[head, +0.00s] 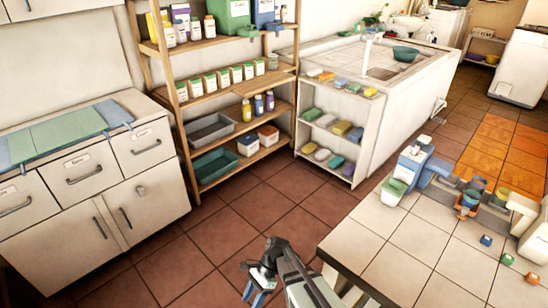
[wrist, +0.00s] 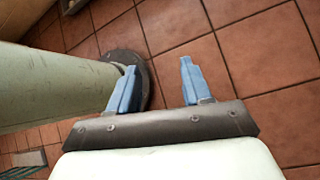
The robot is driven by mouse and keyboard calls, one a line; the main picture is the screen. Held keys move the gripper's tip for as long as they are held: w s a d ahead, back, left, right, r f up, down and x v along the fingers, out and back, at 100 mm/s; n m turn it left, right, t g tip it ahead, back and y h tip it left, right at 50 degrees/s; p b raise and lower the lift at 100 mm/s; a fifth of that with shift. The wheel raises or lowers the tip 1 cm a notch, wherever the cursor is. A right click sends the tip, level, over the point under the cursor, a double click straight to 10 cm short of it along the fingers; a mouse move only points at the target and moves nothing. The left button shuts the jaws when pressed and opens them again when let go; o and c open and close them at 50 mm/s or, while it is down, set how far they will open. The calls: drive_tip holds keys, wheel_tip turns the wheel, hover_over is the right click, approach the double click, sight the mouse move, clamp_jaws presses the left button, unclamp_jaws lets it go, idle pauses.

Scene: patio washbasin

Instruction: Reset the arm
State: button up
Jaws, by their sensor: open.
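My gripper (head: 258,284) shows at the bottom centre of the head view, low beside the tiled table and above the red tile floor. In the wrist view my gripper (wrist: 158,86) has its two blue fingers apart, with only floor tiles between and beyond them. It is open and empty. Part of my own body, a pale green cylinder on a dark round foot, shows at the left of the wrist view.
A tiled table (head: 405,256) with several small coloured items stands at the right. A wooden shelf (head: 236,92) and a white cabinet (head: 92,178) stand along the wall. A white washbasin counter (head: 330,60) is at the back. The floor (head: 225,225) between them is clear.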

drive_tip(key=s+d+f+n+h, duration=0.2)
drive_tip(key=s+d+f+n, duration=0.4)
drive_tip(key=s+d, duration=0.4)
drive_tip(key=s+d+f+n+h, duration=0.3)
drive_tip(key=s+d+f+n, duration=0.3)
drive_tip(key=d, duration=0.8)
drive_tip(key=s+f, duration=0.3)
drive_tip(key=s, duration=0.1)
drive_tip(key=shift+s+d+f, duration=0.25)
drive_tip(key=shift+s, duration=0.05)
